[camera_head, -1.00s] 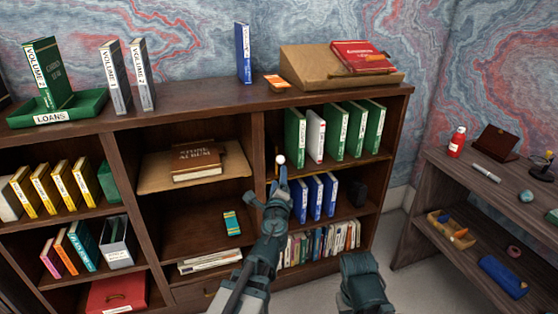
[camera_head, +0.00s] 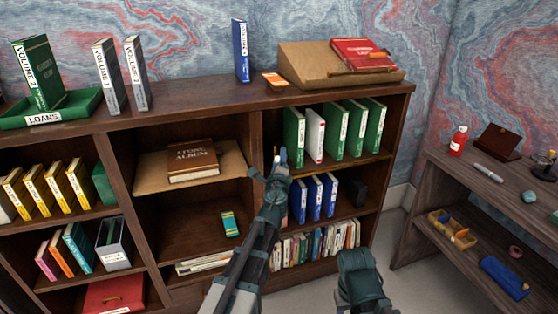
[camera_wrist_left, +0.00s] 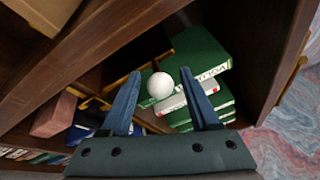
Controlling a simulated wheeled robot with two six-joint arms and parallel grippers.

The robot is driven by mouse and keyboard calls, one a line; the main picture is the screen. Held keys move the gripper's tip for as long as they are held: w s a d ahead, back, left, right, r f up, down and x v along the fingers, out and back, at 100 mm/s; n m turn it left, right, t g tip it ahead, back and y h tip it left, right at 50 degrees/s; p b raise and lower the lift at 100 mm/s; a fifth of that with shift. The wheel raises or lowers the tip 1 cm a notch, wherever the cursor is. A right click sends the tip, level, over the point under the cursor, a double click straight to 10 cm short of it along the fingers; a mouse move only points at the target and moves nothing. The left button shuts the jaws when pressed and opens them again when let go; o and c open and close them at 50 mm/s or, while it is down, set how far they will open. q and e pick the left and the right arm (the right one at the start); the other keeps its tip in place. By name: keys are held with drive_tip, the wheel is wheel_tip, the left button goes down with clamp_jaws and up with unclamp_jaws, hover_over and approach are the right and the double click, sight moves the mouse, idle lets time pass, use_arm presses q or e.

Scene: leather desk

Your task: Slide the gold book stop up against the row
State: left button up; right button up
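The gold book stop (camera_wrist_left: 151,66) shows in the left wrist view as thin gold bars with a white round knob (camera_wrist_left: 160,86). It stands in the upper right shelf bay, left of a row of green books (camera_head: 294,138) and a white book (camera_head: 314,136). My left gripper (camera_wrist_left: 161,76) is open, with its blue fingers on either side of the knob; contact cannot be told. In the head view the left gripper (camera_head: 279,160) hides most of the stop. My right gripper is out of view; only a teal part of my right arm shows at the bottom.
A dark upright divider (camera_head: 257,135) stands close left of my left gripper. Blue books (camera_head: 314,196) stand on the shelf below. A slanted wooden stand (camera_head: 300,66) with a red book is on top. A side desk (camera_head: 425,190) stands at right.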

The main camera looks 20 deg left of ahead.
use_arm(q)
clamp_jaws()
idle(1.2)
